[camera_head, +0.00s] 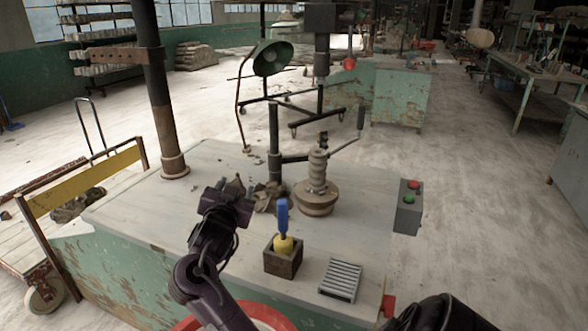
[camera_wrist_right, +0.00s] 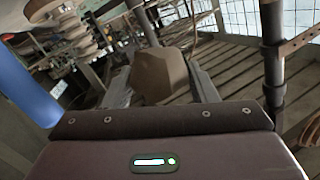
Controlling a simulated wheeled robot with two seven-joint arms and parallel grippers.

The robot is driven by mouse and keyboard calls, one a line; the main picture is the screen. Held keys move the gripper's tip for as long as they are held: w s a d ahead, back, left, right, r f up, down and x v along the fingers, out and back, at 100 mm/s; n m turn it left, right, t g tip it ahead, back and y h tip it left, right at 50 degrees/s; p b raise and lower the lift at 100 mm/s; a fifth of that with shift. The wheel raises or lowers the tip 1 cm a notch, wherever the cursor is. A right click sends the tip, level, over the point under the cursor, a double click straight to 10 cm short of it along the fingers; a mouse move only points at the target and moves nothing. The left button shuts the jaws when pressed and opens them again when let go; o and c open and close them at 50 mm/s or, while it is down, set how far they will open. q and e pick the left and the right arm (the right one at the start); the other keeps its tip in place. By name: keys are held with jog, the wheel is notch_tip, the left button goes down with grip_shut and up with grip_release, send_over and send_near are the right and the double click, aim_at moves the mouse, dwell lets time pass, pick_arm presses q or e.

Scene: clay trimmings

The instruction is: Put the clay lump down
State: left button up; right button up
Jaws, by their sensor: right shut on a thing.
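The clay lump (camera_wrist_right: 160,75) is a brown, faceted block between the two fingers of my right gripper in the right wrist view. In the head view my right gripper (camera_head: 236,195) is over the left part of the pale worktop (camera_head: 215,160), shut on the lump (camera_head: 235,185), which is partly hidden by the gripper. I cannot tell whether the lump touches the worktop. A heap of brown pieces (camera_head: 268,197) lies just right of the gripper. My left gripper is not in view.
A stacked-disc spindle (camera_head: 316,190) stands right of the heap, beside a dark post (camera_head: 274,140). A wooden box (camera_head: 283,262) holds a blue-handled tool (camera_head: 282,217). A slatted grey rack (camera_head: 341,280) lies at front right. A thick pole (camera_head: 160,100) rises at back left. Worktop right of the spindle is clear.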

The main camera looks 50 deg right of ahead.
jog(key=d+r+m+g+h, duration=0.1)
jog(key=d+m+g+h, duration=0.1)
jog(key=d+m+g, duration=0.15)
jog(key=m+g, duration=0.2)
jog(key=g, duration=0.1)
send_over(255, 250)
jog(key=shift+n+h, duration=0.25)
jog(key=shift+h, duration=0.15)
notch_tip(255, 250, down, 15)
jog(key=shift+w+r, duration=0.1)
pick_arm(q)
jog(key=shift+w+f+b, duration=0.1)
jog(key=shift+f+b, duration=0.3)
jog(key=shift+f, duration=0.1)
pick_arm(e)
jog(key=shift+f, duration=2.3)
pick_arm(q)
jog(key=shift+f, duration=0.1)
pick_arm(e)
jog(key=shift+f, duration=0.2)
jog(key=o, duration=1)
jog(key=shift+o, duration=0.2)
jog(key=shift+r, duration=0.1)
